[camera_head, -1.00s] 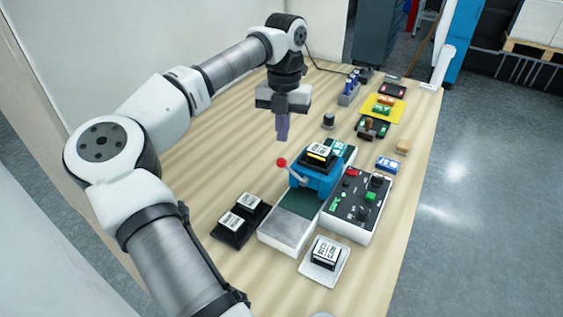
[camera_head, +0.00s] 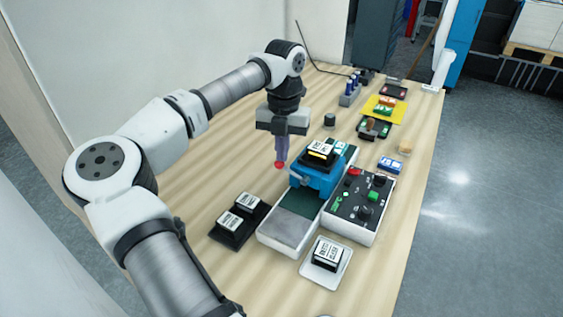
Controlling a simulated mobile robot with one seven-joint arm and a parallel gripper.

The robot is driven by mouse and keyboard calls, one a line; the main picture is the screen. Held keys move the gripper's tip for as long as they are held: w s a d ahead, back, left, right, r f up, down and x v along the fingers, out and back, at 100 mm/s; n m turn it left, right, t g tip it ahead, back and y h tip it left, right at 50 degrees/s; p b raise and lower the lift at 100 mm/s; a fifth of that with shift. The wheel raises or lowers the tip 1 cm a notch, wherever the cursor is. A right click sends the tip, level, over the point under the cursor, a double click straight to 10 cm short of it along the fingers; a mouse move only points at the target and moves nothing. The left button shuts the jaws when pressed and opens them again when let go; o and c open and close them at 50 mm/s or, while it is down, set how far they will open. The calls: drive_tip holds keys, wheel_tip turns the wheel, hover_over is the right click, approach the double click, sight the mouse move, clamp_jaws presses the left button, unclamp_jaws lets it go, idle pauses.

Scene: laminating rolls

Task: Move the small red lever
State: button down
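The lever's small red ball knob (camera_head: 280,165) shows at the left of the blue laminating machine (camera_head: 318,181). Its thin rod is mostly hard to make out at this moment. My gripper (camera_head: 281,157) points down with its purple fingers directly at the red knob. The fingertips overlap the knob's upper part in the picture; whether they touch or flank it I cannot tell. The fingers line up in this view, so their opening does not show. The blue machine straddles a grey and green bed (camera_head: 287,226), with a black block with a white label on top.
A black control panel (camera_head: 358,204) with buttons and knobs stands right of the machine. Black labelled blocks (camera_head: 240,216) lie front left, and another sits on a white tray (camera_head: 326,265). The table left of my gripper is clear.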

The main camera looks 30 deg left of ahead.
drive_tip(key=shift+f+b, duration=0.4)
drive_tip(key=shift+f, duration=0.55)
drive_tip(key=w+p, duration=0.1)
drive_tip(key=w+a+r, duration=0.1)
drive_tip(key=shift+w+r+p, duration=0.1)
drive_tip(key=shift+w+p, duration=0.25)
drive_tip(key=shift+w, duration=0.05)
wheel_tip(320, 180, up, 14)
drive_tip(key=w+b, duration=0.1)
drive_tip(key=b, duration=0.1)
drive_tip(key=shift+w+a+b, duration=0.15)
drive_tip(key=shift+a+b, duration=0.05)
drive_tip(key=shift+b, duration=0.2)
